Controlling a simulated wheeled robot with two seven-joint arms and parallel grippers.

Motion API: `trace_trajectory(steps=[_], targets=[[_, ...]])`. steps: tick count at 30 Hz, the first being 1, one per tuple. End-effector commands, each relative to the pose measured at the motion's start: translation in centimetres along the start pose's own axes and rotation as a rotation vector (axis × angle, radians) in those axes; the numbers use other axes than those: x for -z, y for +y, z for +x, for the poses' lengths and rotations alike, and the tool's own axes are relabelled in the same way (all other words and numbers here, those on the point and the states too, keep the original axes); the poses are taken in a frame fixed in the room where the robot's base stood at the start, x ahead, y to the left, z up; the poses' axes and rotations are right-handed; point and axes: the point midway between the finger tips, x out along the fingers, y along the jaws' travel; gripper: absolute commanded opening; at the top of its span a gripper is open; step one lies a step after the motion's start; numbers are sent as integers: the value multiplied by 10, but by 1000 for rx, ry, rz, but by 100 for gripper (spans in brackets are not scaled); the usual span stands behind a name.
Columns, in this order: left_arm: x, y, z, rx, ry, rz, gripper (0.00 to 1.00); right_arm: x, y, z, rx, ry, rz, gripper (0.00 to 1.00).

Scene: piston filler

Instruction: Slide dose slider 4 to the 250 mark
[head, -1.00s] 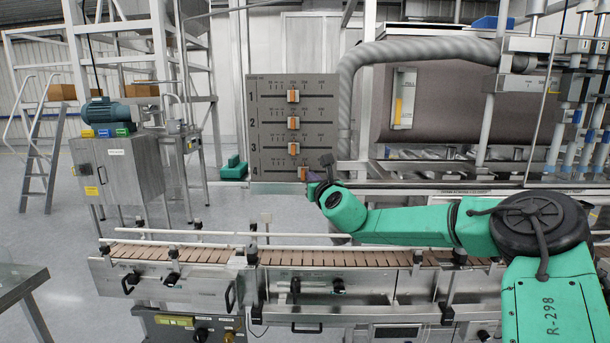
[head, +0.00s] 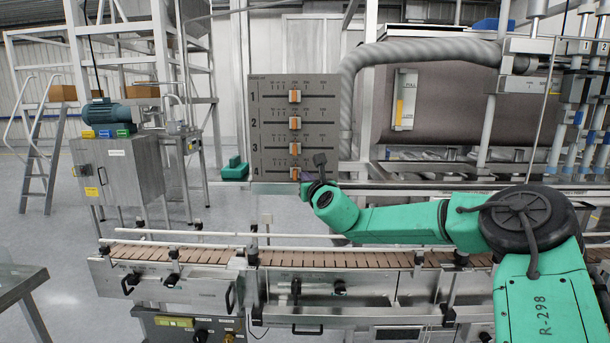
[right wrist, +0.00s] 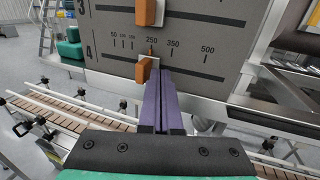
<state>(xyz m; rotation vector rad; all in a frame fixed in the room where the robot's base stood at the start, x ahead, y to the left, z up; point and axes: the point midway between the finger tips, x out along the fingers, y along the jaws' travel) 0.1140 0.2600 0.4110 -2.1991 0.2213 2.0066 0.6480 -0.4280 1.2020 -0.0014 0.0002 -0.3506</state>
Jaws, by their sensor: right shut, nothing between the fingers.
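The grey dose panel (head: 265,110) carries four horizontal sliders with orange knobs. The knob of dose slider 4 (head: 295,173) is on the lowest row, and it also shows in the right wrist view (right wrist: 145,71). Its pointer stands just under the 250 label, left of 350. My right gripper (head: 306,182) is shut and empty. Its purple fingers show in the right wrist view (right wrist: 161,78), with their tips at the right side of the knob, touching or very close to it. My left gripper is not in view.
The knob of slider 3 (right wrist: 149,12) is just above slider 4's row. A conveyor (head: 200,257) runs below the panel. A metal frame rail (head: 420,188) and a grey hose (head: 346,90) lie to the panel's right. A green object (head: 235,170) is left of the panel.

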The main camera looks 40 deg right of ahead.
Motion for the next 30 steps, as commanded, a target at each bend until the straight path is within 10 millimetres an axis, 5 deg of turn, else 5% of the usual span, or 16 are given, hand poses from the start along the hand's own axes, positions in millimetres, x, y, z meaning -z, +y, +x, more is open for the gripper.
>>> trace_trajectory(steps=[11, 30], targets=[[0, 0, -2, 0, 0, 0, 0, -2, -9, -9, -1, 0, 1, 0], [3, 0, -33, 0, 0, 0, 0, -2, 13, -80, -1, -1, 1, 0]])
